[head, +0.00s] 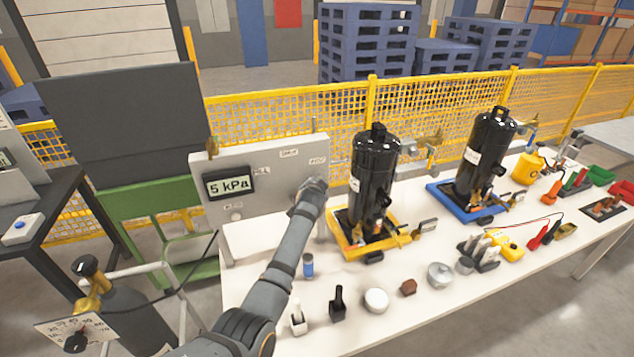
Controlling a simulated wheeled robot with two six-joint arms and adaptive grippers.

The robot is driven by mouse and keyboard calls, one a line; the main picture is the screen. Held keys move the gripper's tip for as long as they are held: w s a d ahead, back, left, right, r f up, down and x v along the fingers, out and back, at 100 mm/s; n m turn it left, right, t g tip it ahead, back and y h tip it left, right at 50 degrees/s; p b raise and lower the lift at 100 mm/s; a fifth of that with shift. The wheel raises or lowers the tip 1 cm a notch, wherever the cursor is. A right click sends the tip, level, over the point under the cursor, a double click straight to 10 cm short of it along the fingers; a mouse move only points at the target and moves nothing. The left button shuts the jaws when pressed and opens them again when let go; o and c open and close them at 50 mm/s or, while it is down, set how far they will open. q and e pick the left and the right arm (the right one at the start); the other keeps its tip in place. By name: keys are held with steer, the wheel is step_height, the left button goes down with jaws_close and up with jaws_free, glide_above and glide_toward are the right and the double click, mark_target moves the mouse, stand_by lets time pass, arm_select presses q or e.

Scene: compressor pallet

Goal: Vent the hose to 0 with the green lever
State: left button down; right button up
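A grey panel box (270,206) stands at the left end of the white table, and its display (230,184) reads 5 kPa. Small labels sit on the panel face, too small to read surely. My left gripper (314,185) is at the right part of this panel, at or very near its face. My own wrist hides the fingers, so I cannot tell whether they are open or shut on something. I see no green lever; the spot behind my gripper is hidden. The hose cannot be made out clearly. My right gripper is not in view.
Right of the panel, a black compressor (375,170) stands on a yellow tray (347,246), and another (487,145) on a blue tray (438,192). Several small parts, including a white cap (376,300), line the table front. A gas cylinder (125,310) stands at lower left.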

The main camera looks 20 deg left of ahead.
arm_select(q)
steer(key=shift+s+d+f, duration=0.15)
steer(key=shift+f, duration=0.35)
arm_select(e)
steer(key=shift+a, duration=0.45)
arm_select(q)
steer(key=c, duration=1.8)
jaws_free()
steer(key=o, duration=0.5)
steer(key=shift+s+r, duration=0.1)
steer(key=shift+r, duration=0.15)
steer(key=shift+c, duration=0.2)
steer(key=shift+r, duration=0.2)
steer(key=v, duration=0.7)
steer(key=shift+s+d, duration=0.1)
steer(key=shift+s, duration=0.15)
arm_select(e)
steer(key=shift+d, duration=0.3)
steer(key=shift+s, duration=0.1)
